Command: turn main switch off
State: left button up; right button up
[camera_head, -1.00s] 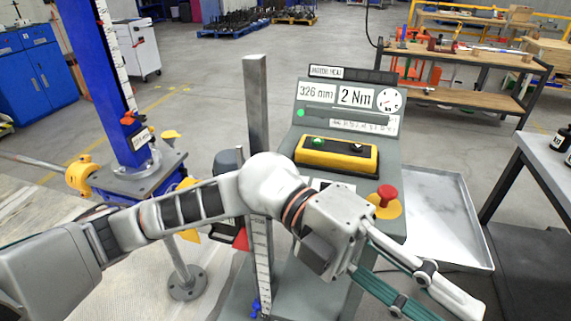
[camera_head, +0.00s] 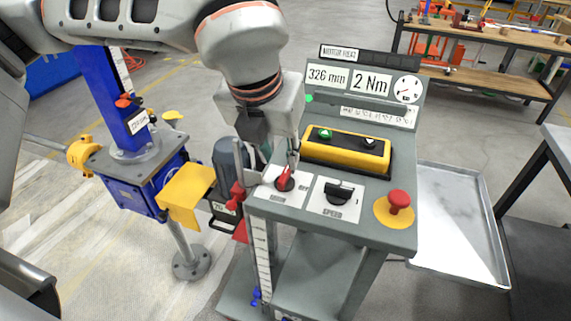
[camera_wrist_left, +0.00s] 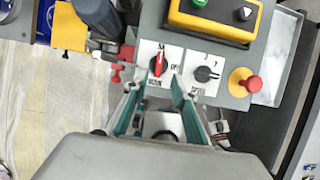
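The main switch is a red rotary knob (camera_head: 285,180) on a white label plate, at the left of the grey control console (camera_head: 385,237). In the left wrist view the red knob (camera_wrist_left: 158,64) sits just ahead of the fingertips, its handle slightly tilted from upright. The small labels around it are hard to read. My left gripper (camera_head: 280,162) points down over the switch, and its teal fingers are spread in the left wrist view (camera_wrist_left: 157,82), with nothing seen between the tips. I cannot tell whether a finger touches the knob. My right gripper is not in view.
A black speed knob (camera_head: 338,194) sits right of the switch, and a red emergency button (camera_head: 398,201) is further right. A yellow button box (camera_head: 346,151) stands behind them. The blue screw jack (camera_head: 140,165) with a yellow plate is at the left. A metal tray (camera_head: 455,220) lies right.

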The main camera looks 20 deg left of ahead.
aim_at(284, 174)
pick_arm(q)
jog(key=shift+p+x, duration=0.3)
jog(key=shift+x, duration=3.55)
jog(key=shift+a, duration=0.1)
grip_shut()
